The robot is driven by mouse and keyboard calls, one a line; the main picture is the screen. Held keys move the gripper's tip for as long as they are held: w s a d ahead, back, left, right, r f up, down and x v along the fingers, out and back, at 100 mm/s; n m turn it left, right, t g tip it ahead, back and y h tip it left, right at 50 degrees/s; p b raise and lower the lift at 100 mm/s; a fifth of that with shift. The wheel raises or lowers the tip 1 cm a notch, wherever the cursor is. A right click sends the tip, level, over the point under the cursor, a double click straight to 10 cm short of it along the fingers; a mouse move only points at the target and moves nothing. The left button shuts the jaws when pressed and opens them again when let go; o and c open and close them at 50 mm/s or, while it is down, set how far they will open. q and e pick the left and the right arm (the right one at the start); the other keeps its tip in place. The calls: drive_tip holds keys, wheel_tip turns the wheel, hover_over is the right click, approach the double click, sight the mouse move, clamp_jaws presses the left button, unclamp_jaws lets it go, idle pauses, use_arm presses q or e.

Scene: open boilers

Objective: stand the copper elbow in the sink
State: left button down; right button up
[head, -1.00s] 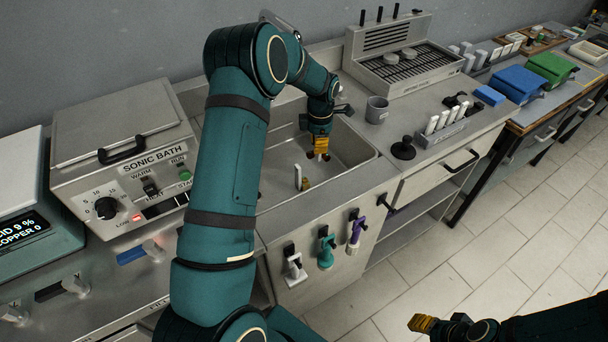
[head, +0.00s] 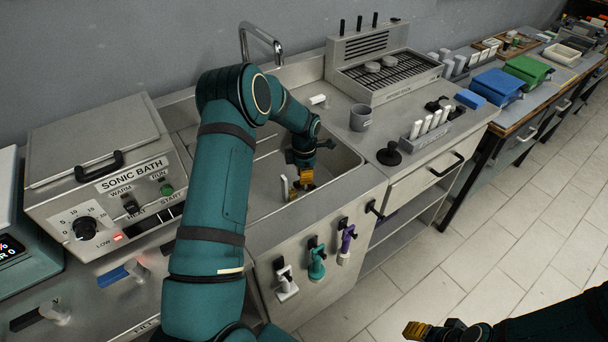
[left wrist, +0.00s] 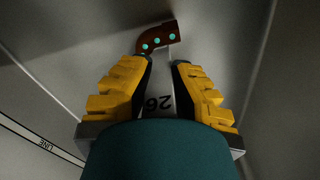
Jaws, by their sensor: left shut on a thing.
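The copper elbow (left wrist: 160,38), reddish brown with teal dots, shows just beyond my fingertips in the left wrist view. In the head view a small brownish thing (head: 292,194), probably this elbow, is low in the sink (head: 262,203) beside a white upright piece (head: 284,186). My left gripper (head: 304,181) is down inside the sink, just right of them. In the left wrist view its yellow fingers (left wrist: 164,70) are closed around a pale piece (left wrist: 160,102) marked 26. Whether the elbow touches the fingers is unclear. My right gripper (head: 408,330) is at the bottom edge, its jaws unclear.
A sonic bath (head: 105,165) stands left of the sink. A grey mug (head: 360,117), a black knob-like thing (head: 389,153) and a rack of white pieces (head: 424,133) stand on the right counter. A tap (head: 262,36) rises behind. The sink walls surround my gripper.

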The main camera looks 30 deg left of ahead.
use_arm(q)
drive_tip(key=c, duration=1.1)
unclamp_jaws()
drive_tip(key=shift+f, duration=0.1)
drive_tip(key=shift+o, duration=0.2)
drive_tip(key=shift+r, duration=0.25)
wheel_tip(320, 180, up, 12)
drive_tip(key=shift+f+p, duration=0.1)
drive_tip(key=shift+p, duration=0.95)
